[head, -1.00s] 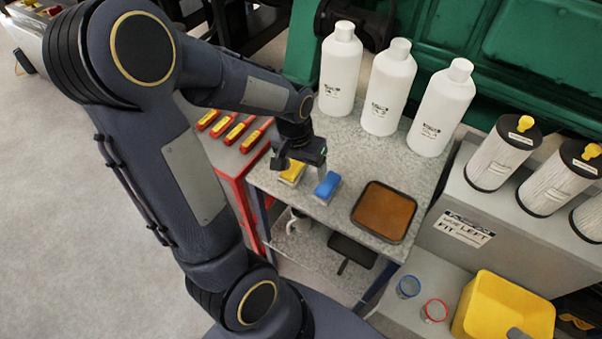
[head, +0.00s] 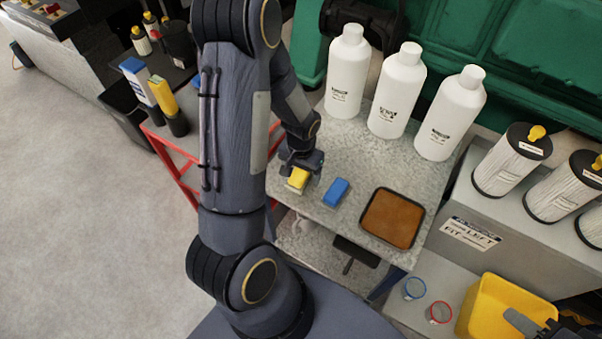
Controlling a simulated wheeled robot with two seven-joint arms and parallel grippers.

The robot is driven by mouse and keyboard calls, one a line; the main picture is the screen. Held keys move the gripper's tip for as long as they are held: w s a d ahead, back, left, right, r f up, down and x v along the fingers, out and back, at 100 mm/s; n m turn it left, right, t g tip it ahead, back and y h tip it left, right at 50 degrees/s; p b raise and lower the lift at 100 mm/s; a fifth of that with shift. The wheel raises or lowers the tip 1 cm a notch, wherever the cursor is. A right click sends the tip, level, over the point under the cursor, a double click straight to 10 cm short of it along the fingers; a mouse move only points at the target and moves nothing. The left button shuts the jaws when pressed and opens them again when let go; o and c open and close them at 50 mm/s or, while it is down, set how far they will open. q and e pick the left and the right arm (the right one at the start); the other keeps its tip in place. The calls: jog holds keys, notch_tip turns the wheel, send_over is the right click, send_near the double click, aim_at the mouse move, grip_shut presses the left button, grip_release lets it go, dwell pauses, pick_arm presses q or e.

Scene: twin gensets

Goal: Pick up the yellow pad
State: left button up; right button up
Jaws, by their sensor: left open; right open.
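The yellow pad (head: 298,179) lies on the speckled grey table top near its left front edge. My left gripper (head: 301,168) is open and points down right at the pad, its fingers partly covering the pad's far end. Whether the fingers touch it I cannot tell. A blue pad (head: 336,192) lies just to the right, apart from the gripper. My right gripper (head: 540,324) shows only in part at the bottom right corner, open, by the yellow bin.
A tray with a brown surface (head: 392,218) sits right of the blue pad. Three white bottles (head: 396,92) stand along the back. A yellow bin (head: 490,302), a blue ring (head: 414,288) and a red ring (head: 439,311) are at lower right. Filters (head: 511,160) stand at right.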

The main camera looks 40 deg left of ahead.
pick_arm(q)
jog(key=c, duration=1)
jog(key=shift+c, duration=0.2)
jog(key=shift+r, duration=0.1)
jog(key=shift+r, duration=0.2)
notch_tip(320, 180, up, 2)
jog(key=shift+w+r+b, duration=0.1)
jog(key=shift+b, duration=0.45)
jog(key=s+d+r+b, duration=0.1)
jog(key=s+d+r, duration=0.7)
jog(key=d+r, duration=0.2)
jog(key=shift+s+d, duration=0.2)
jog(key=shift+d, duration=0.55)
